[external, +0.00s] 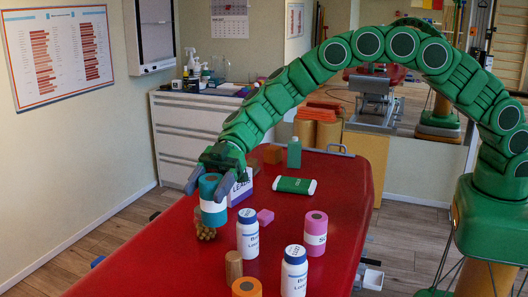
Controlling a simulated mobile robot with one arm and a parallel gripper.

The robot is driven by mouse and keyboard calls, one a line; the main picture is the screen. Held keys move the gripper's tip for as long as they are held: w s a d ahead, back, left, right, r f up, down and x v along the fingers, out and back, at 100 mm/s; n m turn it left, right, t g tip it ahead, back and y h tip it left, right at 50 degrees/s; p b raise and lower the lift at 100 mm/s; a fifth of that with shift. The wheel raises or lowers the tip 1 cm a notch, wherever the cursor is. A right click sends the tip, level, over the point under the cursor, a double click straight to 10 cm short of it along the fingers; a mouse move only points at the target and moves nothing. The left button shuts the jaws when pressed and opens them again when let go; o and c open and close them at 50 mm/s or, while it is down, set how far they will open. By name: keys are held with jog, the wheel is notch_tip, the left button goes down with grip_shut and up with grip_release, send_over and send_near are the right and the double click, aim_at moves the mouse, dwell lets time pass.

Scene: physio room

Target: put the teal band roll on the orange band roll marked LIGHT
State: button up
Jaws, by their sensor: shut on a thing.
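The teal band roll (211,187) with a white label band is upright near the left edge of the red table (190,262). My gripper (207,189) is shut on it from above, with one grey finger on each side. An olive, bumpy object (205,231) shows right below the roll; I cannot tell whether they touch. An orange band roll (247,288) stands at the bottom edge of the picture, nearer the camera. It is cut off, and its LIGHT marking is not visible. My gripper is well behind it.
Between them stand a wooden cylinder (233,268) and a white blue-capped bottle (248,236). Another such bottle (294,272), a pink roll (315,234) and a pink block (265,217) stand to the right. A white box (242,190) is beside my gripper. The table's right side has free room.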

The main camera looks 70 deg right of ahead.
jog(key=s+a+r+n+g, duration=0.15)
jog(key=s+r, duration=0.35)
jog(key=s, duration=0.7)
jog(key=s+a+r+n+g, duration=0.15)
jog(key=s+r, duration=0.25)
jog(key=s, duration=0.8)
jog(key=shift+m+t, duration=0.3)
jog(key=shift+m, duration=0.2)
jog(key=shift+w+a+f, duration=1.6)
jog(key=shift+a+f, duration=0.05)
jog(key=shift+f, duration=0.5)
jog(key=shift+w+a+f, duration=1.6)
jog(key=shift+f, duration=0.5)
jog(key=shift+w+a+f, duration=1.6)
jog(key=shift+a+f, duration=0.05)
jog(key=shift+f, duration=0.5)
jog(key=shift+f, duration=0.1)
jog(key=o, duration=1.4)
jog(key=v, duration=1.2)
